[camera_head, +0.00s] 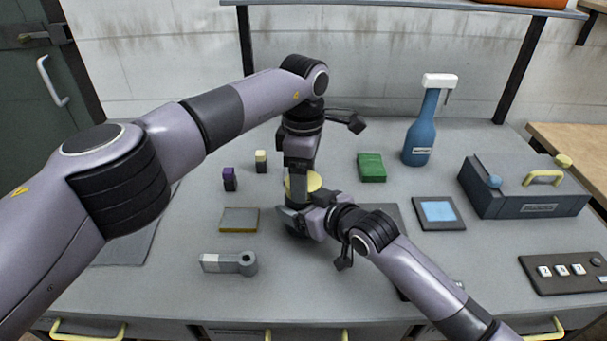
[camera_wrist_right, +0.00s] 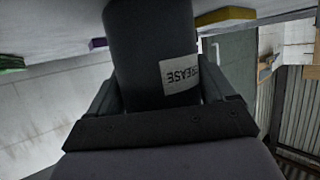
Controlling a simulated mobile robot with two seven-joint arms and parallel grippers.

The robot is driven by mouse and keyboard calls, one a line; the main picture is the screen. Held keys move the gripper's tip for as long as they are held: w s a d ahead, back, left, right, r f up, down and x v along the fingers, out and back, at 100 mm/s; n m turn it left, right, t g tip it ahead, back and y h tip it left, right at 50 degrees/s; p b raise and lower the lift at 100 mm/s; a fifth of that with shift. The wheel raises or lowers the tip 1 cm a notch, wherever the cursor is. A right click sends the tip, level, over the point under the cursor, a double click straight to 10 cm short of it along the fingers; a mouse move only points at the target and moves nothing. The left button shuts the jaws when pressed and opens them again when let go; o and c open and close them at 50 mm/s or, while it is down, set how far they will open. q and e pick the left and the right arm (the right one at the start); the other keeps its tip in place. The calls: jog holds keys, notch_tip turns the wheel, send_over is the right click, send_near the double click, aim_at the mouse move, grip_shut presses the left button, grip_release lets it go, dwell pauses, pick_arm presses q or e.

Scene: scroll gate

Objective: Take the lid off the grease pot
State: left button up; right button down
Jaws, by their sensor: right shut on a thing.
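The grease pot is a dark cylinder (camera_wrist_right: 145,45) with a white, upside-down "GREASE" label (camera_wrist_right: 180,74) in the right wrist view. My right gripper (camera_wrist_right: 158,98) is shut around its body, one finger on each side. In the head view the right gripper (camera_head: 298,218) comes in from the lower right and hides most of the pot. The yellow lid (camera_head: 312,182) shows just above it. My left gripper (camera_head: 299,176) points down at the lid from above. Its fingertips overlap the lid in the picture; whether they touch or grip it is unclear.
A green block (camera_head: 371,168), blue bottle (camera_head: 420,135) and grey toolbox (camera_head: 525,190) stand right. A grey tool (camera_head: 228,263) lies in front.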

pick_arm(q)
jog(key=o, duration=1.2)
jog(key=shift+c, duration=0.2)
jog(key=shift+r, duration=2.4)
jog(key=shift+r+m, duration=1.1)
jog(key=shift+r, duration=0.3)
jog(key=shift+f, duration=3.8)
